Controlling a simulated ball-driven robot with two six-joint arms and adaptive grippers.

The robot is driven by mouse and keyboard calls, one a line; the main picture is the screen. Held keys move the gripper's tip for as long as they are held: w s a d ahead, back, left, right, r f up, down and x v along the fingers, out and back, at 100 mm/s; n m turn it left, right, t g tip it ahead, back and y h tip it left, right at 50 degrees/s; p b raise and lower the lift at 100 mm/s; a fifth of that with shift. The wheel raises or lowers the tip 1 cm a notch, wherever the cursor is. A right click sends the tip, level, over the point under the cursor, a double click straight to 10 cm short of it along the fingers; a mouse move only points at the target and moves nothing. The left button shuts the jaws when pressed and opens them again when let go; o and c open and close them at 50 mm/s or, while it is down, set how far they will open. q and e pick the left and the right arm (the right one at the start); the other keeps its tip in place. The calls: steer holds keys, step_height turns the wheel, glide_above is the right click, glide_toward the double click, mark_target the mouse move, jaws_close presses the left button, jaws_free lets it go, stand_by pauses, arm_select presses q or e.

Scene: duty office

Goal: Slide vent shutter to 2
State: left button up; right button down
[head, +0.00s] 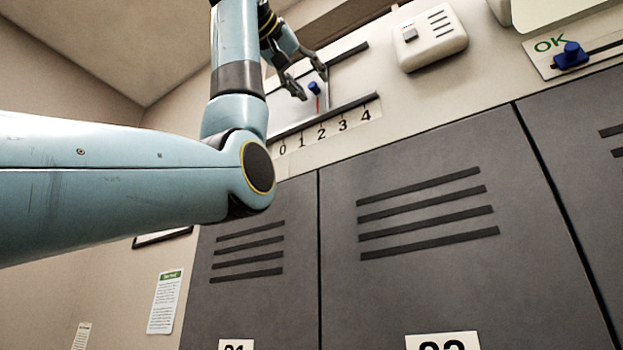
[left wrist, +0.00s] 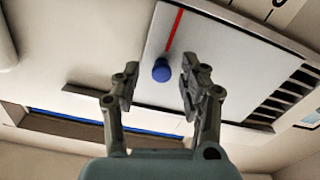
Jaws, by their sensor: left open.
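The vent shutter (head: 284,107) is a pale flat panel between two dark rails, with a blue knob (head: 314,89) and a red pointer line. The red line points close to the 2 on the number scale (head: 321,133); exact alignment is hard to tell. In the left wrist view the shutter (left wrist: 225,55) shows the blue knob (left wrist: 161,70) and red line. My left gripper (left wrist: 157,76) is open, its fingers on either side of the knob, with visible gaps in this view. Whether the fingers reach the knob's depth is unclear. My right gripper is not in view.
Dark vent slots (left wrist: 285,92) lie beside the shutter. Grey lockers (head: 430,220) stand below the scale. A white box (head: 430,35) is on the wall to the right, and another slider with a blue knob (head: 571,54) marked OK is farther right.

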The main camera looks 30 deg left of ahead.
arm_select(q)
steer(key=s, duration=0.6)
steer(key=shift+s+a, duration=0.15)
steer(key=shift+a, duration=0.15)
